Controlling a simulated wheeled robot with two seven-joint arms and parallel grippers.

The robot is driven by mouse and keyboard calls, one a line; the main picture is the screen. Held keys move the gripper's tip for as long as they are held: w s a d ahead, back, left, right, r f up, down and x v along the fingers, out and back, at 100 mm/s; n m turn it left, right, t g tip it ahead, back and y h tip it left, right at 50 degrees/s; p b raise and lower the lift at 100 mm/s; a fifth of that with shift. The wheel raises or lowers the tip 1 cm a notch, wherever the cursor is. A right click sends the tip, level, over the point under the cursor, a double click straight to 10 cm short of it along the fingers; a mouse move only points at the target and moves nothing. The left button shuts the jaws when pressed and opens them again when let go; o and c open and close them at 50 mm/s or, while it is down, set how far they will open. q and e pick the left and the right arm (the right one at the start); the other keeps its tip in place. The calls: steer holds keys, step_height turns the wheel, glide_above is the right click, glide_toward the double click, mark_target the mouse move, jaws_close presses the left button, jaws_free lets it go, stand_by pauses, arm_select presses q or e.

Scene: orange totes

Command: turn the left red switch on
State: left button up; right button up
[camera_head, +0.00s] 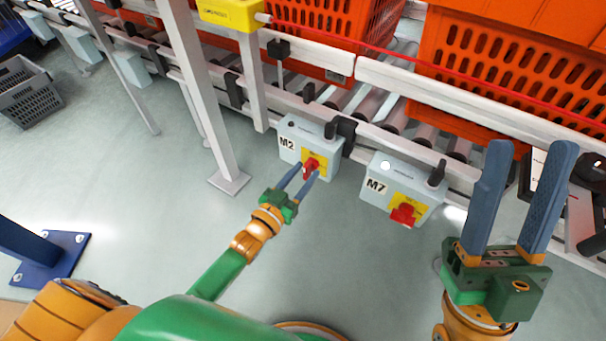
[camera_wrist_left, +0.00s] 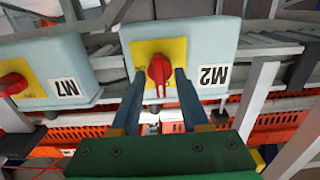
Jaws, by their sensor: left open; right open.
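The left red switch (camera_head: 311,165) is a red rotary knob on a yellow plate, on the grey box marked M2 (camera_head: 297,138). My left gripper (camera_head: 304,175) is open, with its two blue fingers at the knob. In the left wrist view the red knob (camera_wrist_left: 159,69) sits between the fingertips (camera_wrist_left: 160,75), and I cannot tell whether they touch it. A second red switch (camera_head: 403,214) is on the box marked M7 (camera_head: 384,188) to the right; it also shows at the left of the wrist view (camera_wrist_left: 12,84). My right gripper (camera_head: 527,150) is open and empty, raised at the right.
Both boxes hang from the rail of a roller conveyor (camera_head: 365,104) carrying orange totes (camera_head: 508,75). A white post (camera_head: 205,100) stands left of M2. A grey crate (camera_head: 28,92) lies at far left. The floor before the boxes is clear.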

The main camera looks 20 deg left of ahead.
arm_select(q)
jaws_close()
steer(key=shift+r, duration=0.1)
